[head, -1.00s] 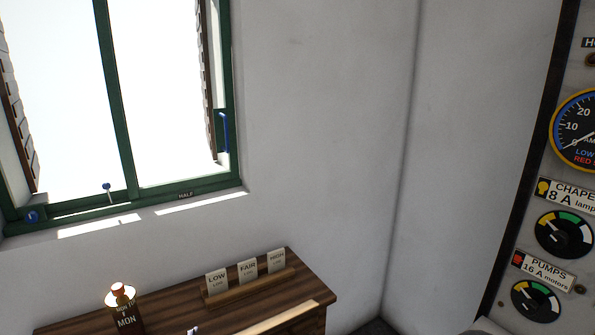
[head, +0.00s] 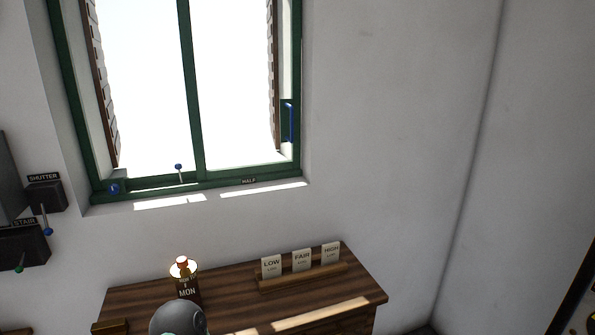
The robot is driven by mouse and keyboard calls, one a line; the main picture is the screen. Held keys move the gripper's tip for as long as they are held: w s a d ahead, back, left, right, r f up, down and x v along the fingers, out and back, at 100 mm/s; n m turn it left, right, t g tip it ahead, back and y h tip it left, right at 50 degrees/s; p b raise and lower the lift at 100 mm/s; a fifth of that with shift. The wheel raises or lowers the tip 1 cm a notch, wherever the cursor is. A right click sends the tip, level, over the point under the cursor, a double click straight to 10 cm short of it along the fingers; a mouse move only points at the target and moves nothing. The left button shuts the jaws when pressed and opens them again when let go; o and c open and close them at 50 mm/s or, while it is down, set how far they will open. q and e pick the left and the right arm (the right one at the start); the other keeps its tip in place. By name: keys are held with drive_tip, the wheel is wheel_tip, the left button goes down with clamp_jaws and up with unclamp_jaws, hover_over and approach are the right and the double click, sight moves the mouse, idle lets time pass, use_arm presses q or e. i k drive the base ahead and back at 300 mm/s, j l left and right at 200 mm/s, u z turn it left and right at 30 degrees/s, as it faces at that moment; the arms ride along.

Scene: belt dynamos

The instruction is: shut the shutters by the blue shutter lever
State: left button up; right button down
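A dark box labelled SHUTTER (head: 45,194) is on the wall at the left of the head view. A lever with a blue knob (head: 48,231) hangs down from it. The brown shutters stand open outside the window, the left one (head: 106,100) and the right one (head: 274,80) seen nearly edge-on with bright light between them. Neither of my grippers is in view. A grey rounded part, apparently mine, shows at the bottom edge, with no fingers visible.
A box labelled STAIR (head: 24,243) with a green-knobbed lever (head: 20,265) is just below. The green window frame (head: 193,90) has other blue fittings, a knob (head: 178,167) and a handle (head: 290,122). A wooden desk (head: 225,283) carries a lamp (head: 184,268) and cards (head: 302,260).

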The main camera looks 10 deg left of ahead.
sight(48, 232)
drive_tip(key=u, duration=0.8)
drive_tip(key=i+l, duration=0.05)
